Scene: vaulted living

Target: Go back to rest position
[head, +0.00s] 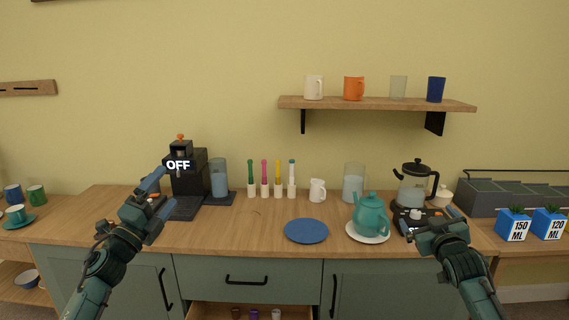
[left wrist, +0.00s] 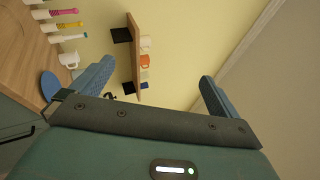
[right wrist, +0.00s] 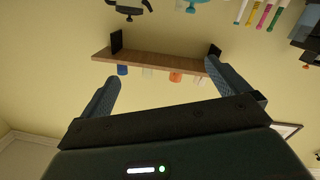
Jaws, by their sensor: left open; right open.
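My left gripper (head: 158,194) is raised at the left of the head view, in front of the black coffee machine (head: 187,172). Its jaws are apart and empty; its fingers also show wide apart in the left wrist view (left wrist: 150,85). My right gripper (head: 432,221) is at the right of the head view, in front of the glass kettle (head: 414,188) and its black base. Its jaws are open and empty; its fingers show apart in the right wrist view (right wrist: 168,85). Neither gripper visibly holds anything.
The wooden counter (head: 230,235) holds a blue plate (head: 306,231), a teal teapot (head: 370,216) on a white saucer, a white jug (head: 317,190) and several colored-handled tools. A drawer (head: 250,312) below stands open with small cups. A wall shelf (head: 375,104) holds several cups.

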